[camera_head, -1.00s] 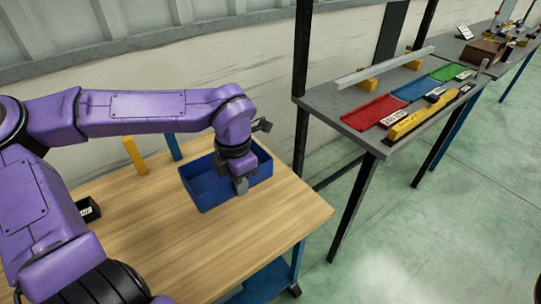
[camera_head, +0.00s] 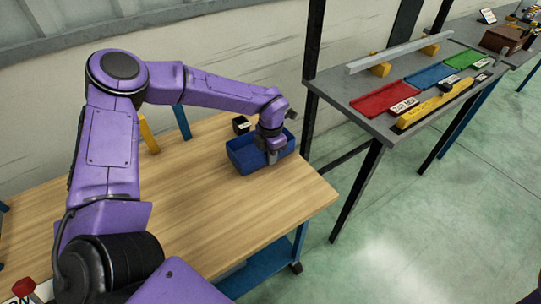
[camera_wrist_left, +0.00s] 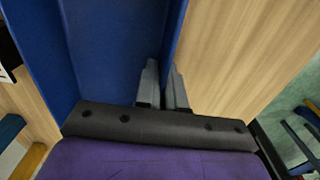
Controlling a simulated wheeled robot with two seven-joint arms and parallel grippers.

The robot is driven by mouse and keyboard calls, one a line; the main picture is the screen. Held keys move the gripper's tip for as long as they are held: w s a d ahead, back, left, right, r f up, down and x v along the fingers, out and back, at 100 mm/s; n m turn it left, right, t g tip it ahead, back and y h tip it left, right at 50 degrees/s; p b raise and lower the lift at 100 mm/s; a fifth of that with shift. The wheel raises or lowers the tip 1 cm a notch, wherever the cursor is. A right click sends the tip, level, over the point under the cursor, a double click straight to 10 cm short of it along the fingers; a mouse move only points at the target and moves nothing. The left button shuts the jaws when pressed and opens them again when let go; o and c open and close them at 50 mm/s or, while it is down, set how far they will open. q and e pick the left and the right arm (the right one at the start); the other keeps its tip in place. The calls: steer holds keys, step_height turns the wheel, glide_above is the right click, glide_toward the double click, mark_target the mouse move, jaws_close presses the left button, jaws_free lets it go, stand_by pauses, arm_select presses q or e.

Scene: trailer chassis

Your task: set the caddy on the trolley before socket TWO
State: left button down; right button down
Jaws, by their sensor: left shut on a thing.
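The caddy is a blue open-topped box (camera_head: 243,157) at the far right part of the wooden trolley top (camera_head: 215,215) in the head view. My left gripper (camera_head: 272,158) points down at its near right side and is shut on its wall. In the left wrist view the two grey fingers (camera_wrist_left: 164,88) straddle the blue caddy wall (camera_wrist_left: 112,45). I cannot tell whether the caddy rests on the top or hangs just above it. A small black block with a white label (camera_head: 241,125) stands behind the caddy; its text is unreadable. My right gripper is out of view.
A grey bench (camera_head: 360,98) stands to the right with red (camera_head: 385,99), blue (camera_head: 430,76) and green trays and a yellow bar (camera_head: 440,103). Yellow (camera_head: 148,134) and blue posts rise at the trolley's back edge. The trolley's front right top is clear.

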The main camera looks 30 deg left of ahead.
arm_select(q)
steer(key=shift+w+f, duration=0.1)
steer(key=shift+f, duration=0.3)
steer(key=shift+f, duration=0.15)
steer(key=c, duration=1.2)
jaws_free()
steer(key=shift+c, duration=0.2)
step_height(320, 180, up, 12)
steer(key=shift+r+b, duration=0.25)
steer(key=shift+b, duration=0.25)
